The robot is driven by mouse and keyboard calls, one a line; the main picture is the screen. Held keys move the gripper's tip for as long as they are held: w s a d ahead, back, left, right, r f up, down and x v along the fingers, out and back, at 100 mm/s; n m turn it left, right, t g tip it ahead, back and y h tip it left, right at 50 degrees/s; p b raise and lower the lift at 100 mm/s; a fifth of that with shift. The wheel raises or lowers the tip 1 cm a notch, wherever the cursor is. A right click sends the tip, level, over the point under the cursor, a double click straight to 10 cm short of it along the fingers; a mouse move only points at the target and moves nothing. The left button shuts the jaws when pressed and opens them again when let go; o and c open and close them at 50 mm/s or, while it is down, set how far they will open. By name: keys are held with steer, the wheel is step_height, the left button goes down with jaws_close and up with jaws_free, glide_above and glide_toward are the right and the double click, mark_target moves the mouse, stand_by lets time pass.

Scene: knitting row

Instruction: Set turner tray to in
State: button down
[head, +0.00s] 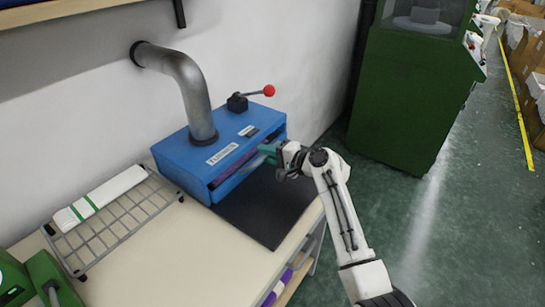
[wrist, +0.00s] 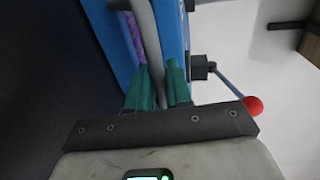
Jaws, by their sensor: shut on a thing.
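The turner is a blue box (head: 183,165) on the bench against the wall, with a labelled top and a grey pipe rising from it. Its front has a slot with something purple inside (head: 228,165). The tray (head: 238,178) shows at this front opening; how far it stands out is hard to tell. My gripper (head: 268,153) is at the right end of the front. In the wrist view, the green fingers (wrist: 158,88) are shut on a grey bar (wrist: 147,35), seemingly the tray's edge or handle. The purple thing (wrist: 134,38) lies beside it.
A lever with a red knob (head: 268,90) stands on the box's top. A dark mat (head: 270,215) lies in front. A wire rack (head: 120,220) with a folded white cloth (head: 100,197) is at left. A green cabinet (head: 405,90) stands at right.

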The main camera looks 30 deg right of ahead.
steer(key=shift+w+r, duration=0.1)
steer(key=shift+w, duration=0.05)
steer(key=c, duration=1.2)
jaws_free()
steer(key=shift+w+a, duration=0.1)
steer(key=shift+w, duration=0.05)
steer(key=v, duration=1.1)
steer(key=shift+f, duration=0.2)
